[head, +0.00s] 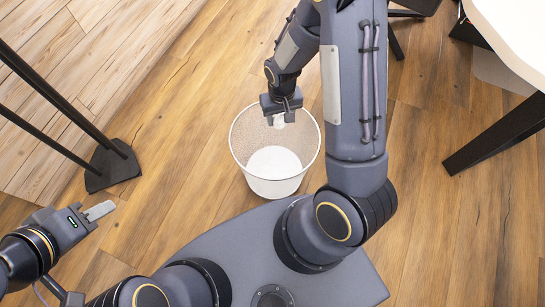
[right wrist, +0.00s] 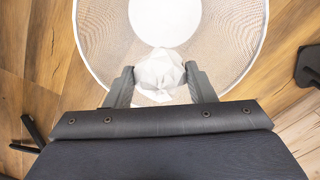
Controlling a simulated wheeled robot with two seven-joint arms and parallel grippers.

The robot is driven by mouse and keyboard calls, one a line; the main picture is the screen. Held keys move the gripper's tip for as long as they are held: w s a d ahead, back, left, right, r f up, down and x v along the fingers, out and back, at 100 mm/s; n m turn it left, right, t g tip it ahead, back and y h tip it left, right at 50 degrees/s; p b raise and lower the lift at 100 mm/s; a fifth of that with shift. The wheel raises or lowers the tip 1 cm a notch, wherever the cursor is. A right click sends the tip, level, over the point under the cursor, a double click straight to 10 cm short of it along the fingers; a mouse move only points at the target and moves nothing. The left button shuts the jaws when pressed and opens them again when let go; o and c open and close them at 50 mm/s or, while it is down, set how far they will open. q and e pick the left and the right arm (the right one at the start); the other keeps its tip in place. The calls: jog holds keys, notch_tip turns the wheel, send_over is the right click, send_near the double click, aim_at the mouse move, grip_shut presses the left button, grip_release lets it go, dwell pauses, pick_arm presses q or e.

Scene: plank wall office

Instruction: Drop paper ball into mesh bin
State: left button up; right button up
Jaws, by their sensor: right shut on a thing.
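A white crumpled paper ball (right wrist: 160,74) is held between the two fingers of my right gripper (right wrist: 158,82). In the head view the right gripper (head: 282,106) hangs over the mesh bin, and a small part of the paper ball (head: 280,121) shows under it. The white mesh bin (head: 274,187) stands upright on the floor with its mouth open; its rim also shows in the right wrist view (right wrist: 86,62). The ball appears over the bin's opening. My left gripper (head: 99,211) is at the far left, away from the bin; its jaw opening is unclear.
A black stand (head: 112,165) with slanted legs is on the left. A white table (head: 520,35) with a black leg (head: 500,133) is at the upper right. The wooden floor around the bin is clear.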

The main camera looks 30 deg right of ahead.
jog(key=shift+f+b, duration=0.9)
jog(key=shift+f, duration=0.6)
jog(key=o, duration=1)
jog(key=shift+r, duration=0.1)
notch_tip(320, 180, up, 7)
jog(key=p, duration=0.3)
jog(key=shift+r, duration=0.35)
jog(key=shift+r, duration=0.1)
